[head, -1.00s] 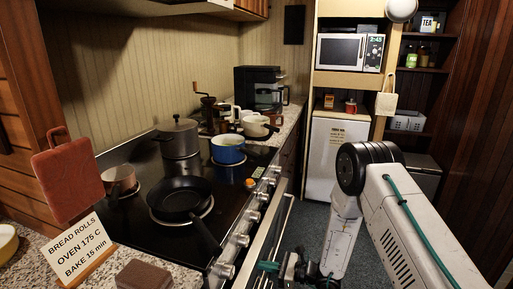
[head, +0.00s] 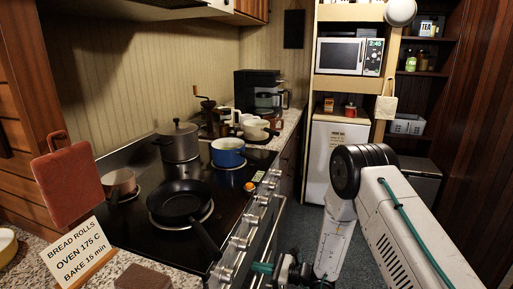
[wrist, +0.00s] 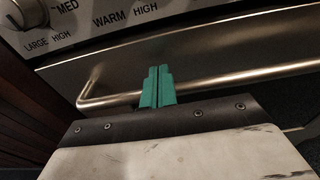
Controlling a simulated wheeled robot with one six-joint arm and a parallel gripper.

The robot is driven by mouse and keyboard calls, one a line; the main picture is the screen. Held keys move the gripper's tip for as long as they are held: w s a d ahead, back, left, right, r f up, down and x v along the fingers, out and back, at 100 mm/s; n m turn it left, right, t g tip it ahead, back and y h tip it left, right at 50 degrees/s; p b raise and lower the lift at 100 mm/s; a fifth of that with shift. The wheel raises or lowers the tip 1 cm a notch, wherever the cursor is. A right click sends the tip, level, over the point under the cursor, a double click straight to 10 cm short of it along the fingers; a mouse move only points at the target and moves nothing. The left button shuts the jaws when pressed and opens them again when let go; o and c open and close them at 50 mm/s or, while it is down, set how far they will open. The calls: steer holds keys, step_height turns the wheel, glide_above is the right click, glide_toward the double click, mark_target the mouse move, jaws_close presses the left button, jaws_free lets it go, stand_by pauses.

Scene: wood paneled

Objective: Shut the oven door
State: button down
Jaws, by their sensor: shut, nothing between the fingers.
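The oven door (head: 262,240) is below the knob panel at the front of the stove. It stands upright, close to the panel; I cannot tell whether it is fully flush. In the wrist view its steel top strip (wrist: 200,57) and bar handle (wrist: 225,82) run under the panel. My gripper (wrist: 159,72) is shut and empty. Its green fingers lie across the handle bar, against or just in front of it, with the tips toward the door. In the head view my gripper (head: 262,268) is at the bottom, at the door's front. The lower door is hidden.
The control panel with knobs (head: 240,243) is just above the door. Floor (head: 300,235) is free to the door's right.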

steer(key=shift+v, duration=2.55)
steer(key=v, duration=0.7)
steer(key=shift+d, duration=0.4)
steer(key=shift+s, duration=0.1)
steer(key=s+r+n+g+h, duration=0.4)
steer(key=s+r+n+g, duration=0.7)
steer(key=s+r, duration=0.3)
steer(key=s+d+r+n+t+h, duration=0.3)
steer(key=s+d+r+n+h, duration=0.2)
steer(key=s+r, duration=0.4)
steer(key=s+d+r+n+t+h, duration=0.4)
steer(key=s+d+r+h, duration=0.3)
steer(key=r, duration=0.6)
steer(key=shift+s+d+r+n, duration=0.35)
steer(key=shift+s+d+n, duration=0.35)
steer(key=shift+s, duration=0.5)
